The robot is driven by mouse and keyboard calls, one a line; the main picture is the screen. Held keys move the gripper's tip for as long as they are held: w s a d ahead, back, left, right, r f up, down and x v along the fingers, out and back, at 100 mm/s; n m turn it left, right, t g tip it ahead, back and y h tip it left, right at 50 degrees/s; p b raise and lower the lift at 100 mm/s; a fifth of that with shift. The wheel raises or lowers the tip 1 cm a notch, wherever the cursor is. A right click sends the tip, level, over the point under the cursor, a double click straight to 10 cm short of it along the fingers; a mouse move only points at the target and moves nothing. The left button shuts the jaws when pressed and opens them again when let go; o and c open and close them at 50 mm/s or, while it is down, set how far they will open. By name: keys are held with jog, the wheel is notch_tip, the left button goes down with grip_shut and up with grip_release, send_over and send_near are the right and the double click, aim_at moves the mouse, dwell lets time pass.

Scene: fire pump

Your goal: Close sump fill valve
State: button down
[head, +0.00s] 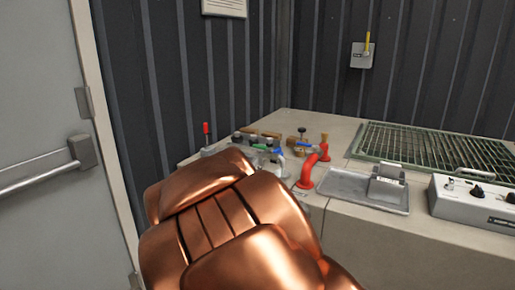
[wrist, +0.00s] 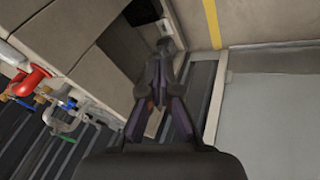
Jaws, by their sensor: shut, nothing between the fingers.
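The valve group stands on the left end of the counter in the head view, partly hidden behind my copper-coloured arm. I cannot tell which is the sump fill valve. In the wrist view the red pipe (wrist: 32,79) and small coloured handles lie at the left edge. My gripper (wrist: 166,48) is shut and empty, to the right of the valves and apart from them. It is hidden in the head view.
A red-topped lever (head: 206,130) stands at the counter's far left. A metal tray (head: 345,190), a green grating (head: 435,145) and a control box (head: 470,205) are to the right. A grey door (head: 45,120) with a push bar is at left.

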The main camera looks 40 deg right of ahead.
jog(key=w+d+r+n+t+h+p, duration=0.1)
jog(key=w+d+r+n+t, duration=0.2)
jog(key=w+d, duration=0.3)
jog(key=w+d+r+n+t+h+p, duration=0.1)
jog(key=w+d+r+n+t, duration=0.3)
jog(key=d, duration=0.6)
jog(key=w+d+r+n+t+h+p, duration=0.1)
jog(key=w+d+r+n+t+p, duration=0.2)
jog(key=w+d, duration=0.5)
jog(key=shift+w+d+r+n+t+h, duration=0.4)
jog(key=shift+d+r+n+t, duration=0.25)
jog(key=shift+n+t, duration=0.9)
jog(key=shift+w, duration=0.15)
jog(key=p, duration=0.3)
send_near(255, 146)
jog(key=shift+w+a, duration=0.6)
jog(key=shift+w, duration=1.5)
jog(key=shift+w+d+p, duration=0.1)
jog(key=shift+w+d, duration=0.15)
jog(key=shift+d, duration=0.4)
jog(key=shift+w+d+p, duration=0.15)
jog(key=shift+w+d, duration=0.05)
jog(key=shift+d, duration=0.45)
jog(key=shift+w+d+p, duration=0.1)
jog(key=shift+w+d, duration=0.15)
jog(key=shift+d, duration=0.4)
jog(key=shift+w+f+g+h+b, duration=0.1)
jog(key=shift+f+g+h+b, duration=0.2)
jog(key=shift+b, duration=0.9)
